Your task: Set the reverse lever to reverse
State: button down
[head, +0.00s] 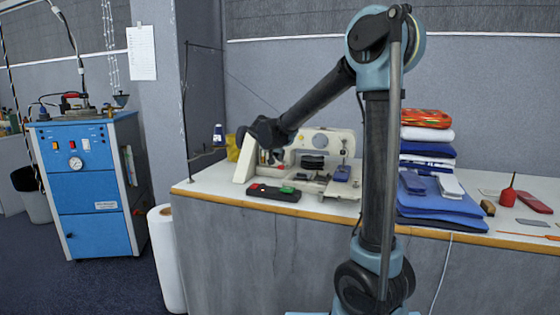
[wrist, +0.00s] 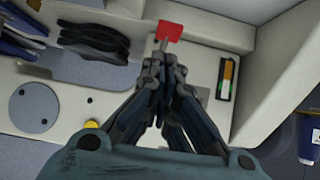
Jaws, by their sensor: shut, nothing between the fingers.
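The white sewing machine (head: 338,139) stands on the table, and its pale body fills much of the wrist view. A lever with a red square tip (wrist: 170,30) on a short metal stem, seemingly the reverse lever, shows at the top middle of the wrist view. My gripper (wrist: 163,68) is shut and empty, with its fingertips just below the stem in that picture. I cannot tell whether they touch it.
A coloured indicator strip (wrist: 227,77) is right of the fingers, and a yellow button (wrist: 91,125) is at lower left. A dark box with red and green parts (head: 274,192) lies at the table's front edge. Folded cloths (head: 430,195) are stacked to the right.

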jog(key=shift+r, duration=0.15)
jog(key=v, duration=1.3)
dwell(0.3)
